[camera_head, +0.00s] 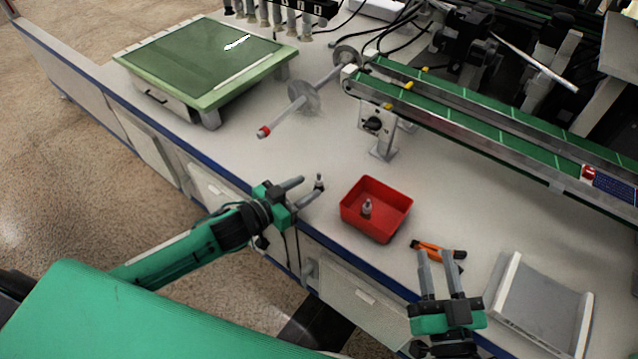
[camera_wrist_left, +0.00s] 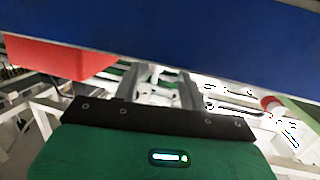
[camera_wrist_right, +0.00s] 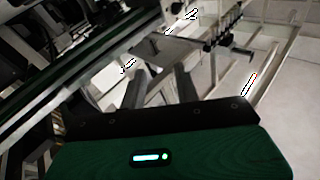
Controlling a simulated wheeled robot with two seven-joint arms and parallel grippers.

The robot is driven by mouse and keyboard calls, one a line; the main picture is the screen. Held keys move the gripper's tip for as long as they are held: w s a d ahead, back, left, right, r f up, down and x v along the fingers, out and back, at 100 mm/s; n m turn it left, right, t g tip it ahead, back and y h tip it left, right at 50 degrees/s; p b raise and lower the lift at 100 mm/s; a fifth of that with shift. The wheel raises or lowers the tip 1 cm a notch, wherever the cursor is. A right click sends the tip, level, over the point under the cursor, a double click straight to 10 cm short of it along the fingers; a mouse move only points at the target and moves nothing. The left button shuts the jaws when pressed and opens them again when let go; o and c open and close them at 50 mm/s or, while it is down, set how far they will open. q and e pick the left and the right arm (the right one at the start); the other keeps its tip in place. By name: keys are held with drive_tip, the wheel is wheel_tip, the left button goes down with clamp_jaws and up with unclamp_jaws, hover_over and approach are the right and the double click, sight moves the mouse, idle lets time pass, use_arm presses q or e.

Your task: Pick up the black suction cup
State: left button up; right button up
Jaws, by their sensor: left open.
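A small dark suction cup with a grey body (camera_head: 319,182) stands upright on the white bench near the front edge. My left gripper (camera_head: 311,186) is open, with its fingertips right at this cup; I cannot tell whether they touch it or whether it sits between them. A similar small grey-and-dark piece (camera_head: 367,208) stands inside the red bin (camera_head: 385,228). In the left wrist view the fingers (camera_wrist_left: 160,88) are apart, and I cannot make out the cup there. My right gripper (camera_head: 436,254) is open and empty, by the orange-handled tool; its fingers also show apart in the right wrist view (camera_wrist_right: 158,88).
An orange-handled tool (camera_head: 432,247) lies right of the bin. A grey tray with white sides (camera_head: 540,305) is at the right. A green conveyor (camera_head: 470,110) runs behind. A spindle with discs (camera_head: 303,97) and a green-topped stand (camera_head: 205,60) are further left.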

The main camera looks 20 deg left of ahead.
sight(316, 185)
use_arm(q)
drive_tip(key=x, duration=0.1)
drive_tip(key=b+x, duration=0.1)
drive_tip(key=x, duration=0.1)
drive_tip(key=shift+w+d+f, duration=0.15)
drive_tip(key=shift+d+f, duration=0.1)
drive_tip(key=shift+d, duration=0.05)
drive_tip(key=shift+w+d+f, duration=0.1)
drive_tip(key=shift+w+d, duration=0.3)
drive_tip(key=shift+w, duration=0.25)
use_arm(e)
wheel_tip(316, 185, up, 6)
drive_tip(key=d+t, duration=0.1)
drive_tip(key=t, duration=0.2)
drive_tip(key=shift+w+d+r+t, duration=0.15)
drive_tip(key=shift+d+t, duration=0.25)
use_arm(q)
drive_tip(key=shift+c, duration=0.4)
clamp_jaws()
